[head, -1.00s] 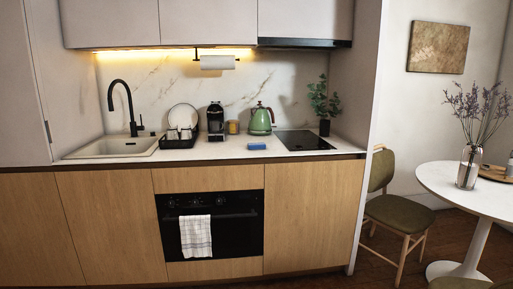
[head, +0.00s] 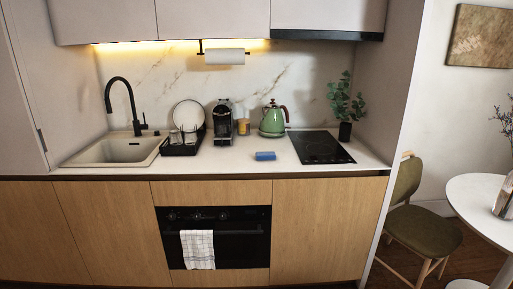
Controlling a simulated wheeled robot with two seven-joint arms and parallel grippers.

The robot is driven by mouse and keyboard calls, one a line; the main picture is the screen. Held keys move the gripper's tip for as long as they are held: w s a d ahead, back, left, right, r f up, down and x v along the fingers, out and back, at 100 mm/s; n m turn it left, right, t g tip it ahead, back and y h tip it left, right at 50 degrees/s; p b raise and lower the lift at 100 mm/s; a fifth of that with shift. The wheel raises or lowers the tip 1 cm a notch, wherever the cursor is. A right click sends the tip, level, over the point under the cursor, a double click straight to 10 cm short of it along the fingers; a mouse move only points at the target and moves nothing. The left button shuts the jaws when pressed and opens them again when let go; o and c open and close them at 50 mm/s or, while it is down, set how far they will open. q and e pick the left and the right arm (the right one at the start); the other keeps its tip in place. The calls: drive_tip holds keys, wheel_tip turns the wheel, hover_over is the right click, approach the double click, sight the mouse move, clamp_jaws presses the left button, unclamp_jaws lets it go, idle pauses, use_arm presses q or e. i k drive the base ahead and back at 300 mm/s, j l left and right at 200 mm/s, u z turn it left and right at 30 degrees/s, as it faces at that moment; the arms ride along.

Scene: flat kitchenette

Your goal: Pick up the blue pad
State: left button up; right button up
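The blue pad (head: 265,156) is a small rectangular block. It lies flat on the white counter (head: 230,163), in front of the green kettle and left of the black hob. Nothing covers it. Neither of my grippers shows in the head view.
A green kettle (head: 273,119), a coffee machine (head: 222,122) and a dish rack (head: 182,145) with a plate stand behind and left of the pad. The hob (head: 319,147) is to its right. A chair (head: 418,220) and a round table (head: 485,205) stand at the right.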

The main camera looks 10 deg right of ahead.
sight(261, 156)
drive_tip(key=i+l+u, duration=0.1)
drive_tip(key=i+l, duration=0.15)
drive_tip(key=i+l+u, duration=0.1)
drive_tip(key=i+l, duration=0.2)
drive_tip(key=i+l+u, duration=0.15)
drive_tip(key=i+l, duration=0.15)
drive_tip(key=i+l+u, duration=0.1)
drive_tip(key=l, duration=0.3)
drive_tip(key=i+l+u, duration=0.1)
drive_tip(key=i+l, duration=0.25)
drive_tip(key=i+l+u, duration=0.1)
drive_tip(key=i+l, duration=0.15)
drive_tip(key=l, duration=0.15)
drive_tip(key=i+l+u, duration=0.1)
drive_tip(key=l, duration=0.3)
drive_tip(key=i+l+u, duration=0.15)
drive_tip(key=i+l, duration=0.15)
drive_tip(key=l, duration=0.1)
